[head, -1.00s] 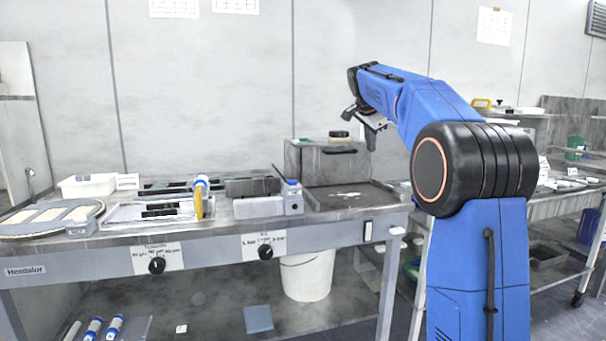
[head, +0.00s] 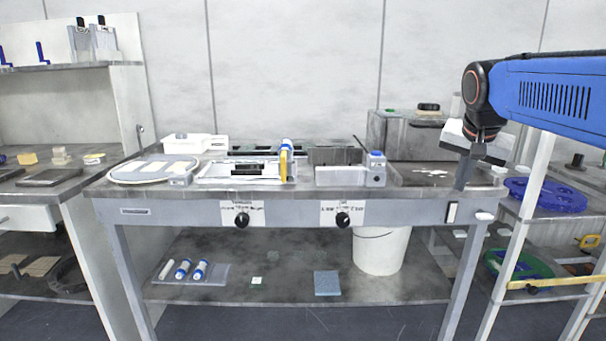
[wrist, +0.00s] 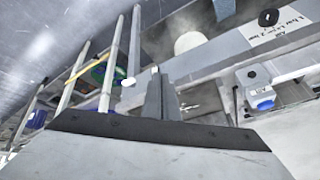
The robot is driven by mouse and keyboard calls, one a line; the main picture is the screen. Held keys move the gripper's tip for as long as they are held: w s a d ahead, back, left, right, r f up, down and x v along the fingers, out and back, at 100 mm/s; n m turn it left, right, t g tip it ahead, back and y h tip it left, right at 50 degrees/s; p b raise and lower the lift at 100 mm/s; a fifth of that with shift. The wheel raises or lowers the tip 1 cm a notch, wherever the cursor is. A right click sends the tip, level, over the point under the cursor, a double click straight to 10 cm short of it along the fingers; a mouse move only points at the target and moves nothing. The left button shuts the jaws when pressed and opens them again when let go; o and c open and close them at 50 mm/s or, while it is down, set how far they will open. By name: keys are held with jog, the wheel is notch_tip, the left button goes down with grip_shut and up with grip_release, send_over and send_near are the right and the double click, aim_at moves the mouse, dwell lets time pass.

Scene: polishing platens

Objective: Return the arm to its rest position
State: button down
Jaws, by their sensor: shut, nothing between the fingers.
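My gripper (head: 461,184) hangs from my blue arm at the right of the head view, fingers pointing down. It is in front of the right end of the metal workbench (head: 290,209) and seems to hold nothing. In the wrist view my gripper's fingers (wrist: 161,92) are together with nothing between them. Part of my arm runs out of the right edge of the head view.
A grey box (head: 388,135) stands at the bench's back right. A white bucket (head: 381,250) is on the lower shelf. A rack with blue wheel-like parts (head: 545,195) is at right. A shelf unit (head: 75,105) stands at left.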

jog(key=s+a+f+n+y, duration=0.1)
jog(key=s+a+f+n, duration=0.3)
jog(key=s+f, duration=0.7)
jog(key=s+a+f+n+y, duration=0.1)
jog(key=s+a+f+n, duration=0.3)
jog(key=s+f, duration=0.7)
jog(key=s, duration=0.4)
jog(key=shift+f+g, duration=0.3)
jog(key=shift+f, duration=0.05)
